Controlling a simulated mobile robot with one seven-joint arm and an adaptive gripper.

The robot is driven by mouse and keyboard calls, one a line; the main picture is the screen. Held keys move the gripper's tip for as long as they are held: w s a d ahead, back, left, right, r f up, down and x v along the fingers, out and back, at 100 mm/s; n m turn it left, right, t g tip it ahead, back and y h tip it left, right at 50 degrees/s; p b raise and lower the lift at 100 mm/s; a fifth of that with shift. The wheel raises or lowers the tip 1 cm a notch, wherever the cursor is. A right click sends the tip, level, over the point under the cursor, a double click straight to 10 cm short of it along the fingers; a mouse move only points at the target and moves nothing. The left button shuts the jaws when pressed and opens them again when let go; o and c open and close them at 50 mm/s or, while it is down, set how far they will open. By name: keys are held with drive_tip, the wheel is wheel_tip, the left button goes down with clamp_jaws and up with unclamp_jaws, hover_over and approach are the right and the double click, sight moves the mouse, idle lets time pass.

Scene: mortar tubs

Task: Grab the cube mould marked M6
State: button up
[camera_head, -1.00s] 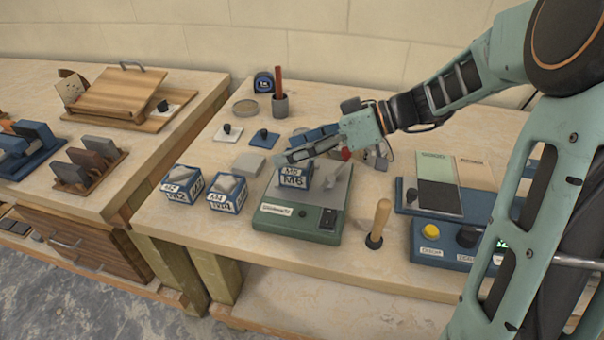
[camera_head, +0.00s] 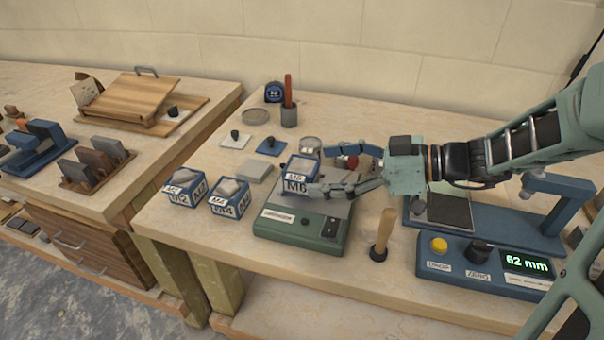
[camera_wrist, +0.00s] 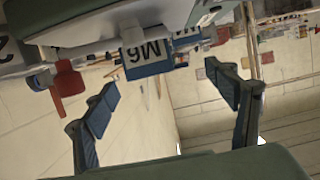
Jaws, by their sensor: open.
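The cube mould marked M6 (camera_head: 296,186) is a blue cube with white labels and a grey top. It sits upright on the plate of a green scale (camera_head: 285,237). It also shows in the wrist view (camera_wrist: 147,54), near the top centre. My gripper (camera_head: 322,170) is open and empty at the right of the mould, one finger behind its right side and one near its front right edge. In the wrist view my open fingers (camera_wrist: 165,90) stand apart, with the mould beyond the gap, nearer the left finger. Contact cannot be made out.
Moulds M2 (camera_head: 185,188) and M4 (camera_head: 230,197) stand left of the scale. A wooden-handled tamper (camera_head: 383,235) stands at its right. A blue gauge (camera_head: 480,262) reading 62 mm is farther right. A pot with a red stick (camera_head: 289,115) stands behind.

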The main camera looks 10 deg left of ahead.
sight(305, 169)
drive_tip(key=x, duration=0.5)
drive_tip(key=shift+w+a+f, duration=0.1)
drive_tip(key=shift+a, duration=0.2)
drive_tip(key=shift+c, duration=0.4)
drive_tip(key=c, duration=1.5)
